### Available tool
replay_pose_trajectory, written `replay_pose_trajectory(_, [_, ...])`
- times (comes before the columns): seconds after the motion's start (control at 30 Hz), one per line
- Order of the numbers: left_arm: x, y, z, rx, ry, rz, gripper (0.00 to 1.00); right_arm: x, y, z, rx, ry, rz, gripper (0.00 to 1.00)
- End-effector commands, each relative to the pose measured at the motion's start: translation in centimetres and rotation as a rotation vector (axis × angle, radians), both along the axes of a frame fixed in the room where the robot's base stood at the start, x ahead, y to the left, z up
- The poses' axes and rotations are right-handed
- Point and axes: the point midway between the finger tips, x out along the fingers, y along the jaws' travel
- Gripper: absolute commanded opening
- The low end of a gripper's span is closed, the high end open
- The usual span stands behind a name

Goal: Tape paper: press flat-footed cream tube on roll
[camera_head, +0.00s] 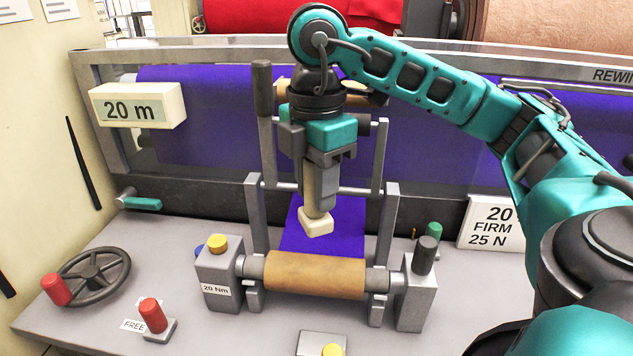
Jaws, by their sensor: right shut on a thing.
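My right gripper (318,190) points straight down near the middle of the view and is shut on the cream tube (316,222). The tube hangs below the fingers with its wide, flat cream foot downward, roughly upright. The foot shows just behind and above the brown paper roll (315,275), in front of the blue felt strip (343,222). A band of blue shows between foot and roll, so they look apart. The roll lies level between two grey end blocks. My left gripper is not in view.
Grey uprights (388,225) flank the strip close to my right gripper. A yellow-topped block (218,270) and a dark-knobbed block (418,290) stand at the roll's ends. A handwheel (93,277) and a red lever (152,315) are at left. A "20 FIRM 25 N" sign (492,224) is at right.

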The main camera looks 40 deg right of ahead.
Motion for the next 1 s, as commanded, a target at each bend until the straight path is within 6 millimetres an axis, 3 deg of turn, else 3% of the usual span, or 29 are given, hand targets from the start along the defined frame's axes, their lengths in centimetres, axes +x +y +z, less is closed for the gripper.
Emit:
replay_pose_trajectory(0.6, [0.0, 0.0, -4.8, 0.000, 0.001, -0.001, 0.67, 0.0, 0.0, -5.9, 0.000, 0.000, 0.001, 0.00])
replay_pose_trajectory(1.0, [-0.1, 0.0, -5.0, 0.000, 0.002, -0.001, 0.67, 0.0, 0.0, -6.3, 0.000, -0.001, 0.001, 0.00])
